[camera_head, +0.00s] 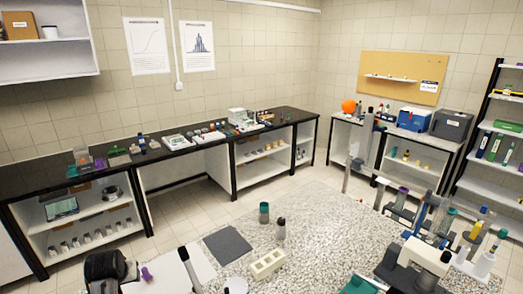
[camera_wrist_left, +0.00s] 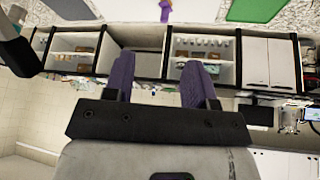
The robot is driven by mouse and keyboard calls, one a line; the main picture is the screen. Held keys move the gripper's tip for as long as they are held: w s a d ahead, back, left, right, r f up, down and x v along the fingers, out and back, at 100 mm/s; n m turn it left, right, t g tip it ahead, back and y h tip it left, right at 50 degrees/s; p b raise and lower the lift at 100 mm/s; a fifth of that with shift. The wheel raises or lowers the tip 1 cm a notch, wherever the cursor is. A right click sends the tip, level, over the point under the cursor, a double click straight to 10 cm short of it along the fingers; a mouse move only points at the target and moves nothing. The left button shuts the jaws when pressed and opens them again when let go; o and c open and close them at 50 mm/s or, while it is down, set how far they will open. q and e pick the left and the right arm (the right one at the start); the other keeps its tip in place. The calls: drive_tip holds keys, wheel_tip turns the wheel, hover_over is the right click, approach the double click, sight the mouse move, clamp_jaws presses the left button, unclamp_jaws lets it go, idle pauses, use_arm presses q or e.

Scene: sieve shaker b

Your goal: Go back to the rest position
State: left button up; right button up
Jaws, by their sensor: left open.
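My left gripper (camera_wrist_left: 158,82) shows in the left wrist view with its two purple fingers spread apart. Nothing is held between them. In the head view, my dark left arm enters at the bottom left, with a small purple piece at its tip that looks like a finger. The gripper is at the near left side of the speckled table (camera_head: 325,225), beside a white board (camera_head: 197,268). I cannot make out my right gripper in either view.
On the table are a grey mat (camera_head: 228,243), a cream block with holes (camera_head: 267,263), a green-topped container (camera_head: 264,212) and a dark bottle (camera_head: 281,228). Racks and a white-and-black device (camera_head: 428,256) crowd the right side. A black-topped bench (camera_head: 60,178) runs along the wall.

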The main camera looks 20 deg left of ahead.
use_arm(q)
drive_tip(key=d+r+m+t+y+p, duration=0.1)
drive_tip(key=d+r+m+t, duration=0.15)
drive_tip(key=d+r, duration=0.35)
drive_tip(key=d+r+m+t+p, duration=0.1)
drive_tip(key=d+r+m+t, duration=0.2)
drive_tip(key=d, duration=0.5)
drive_tip(key=s+d+m+h+p, duration=0.2)
drive_tip(key=s+d, duration=0.4)
drive_tip(key=d, duration=0.4)
drive_tip(key=s+d+f+m+g+h+p, duration=0.1)
drive_tip(key=s+d+f+g, duration=0.1)
drive_tip(key=s, duration=0.5)
drive_tip(key=s+d+f+m+g+p, duration=0.1)
drive_tip(key=s+d+f+g+p, duration=0.1)
drive_tip(key=s+d+f, duration=0.2)
drive_tip(key=s+d+f+m+g+h+p, duration=0.1)
drive_tip(key=s+d+f, duration=0.3)
drive_tip(key=s, duration=0.7)
drive_tip(key=shift+d+f+g+h+p, duration=0.1)
drive_tip(key=shift+d+g+h+p, duration=0.2)
drive_tip(key=shift+d+g+p, duration=0.4)
drive_tip(key=shift+s+d+f, duration=0.1)
drive_tip(key=shift+s+f, duration=0.05)
drive_tip(key=shift+s, duration=0.25)
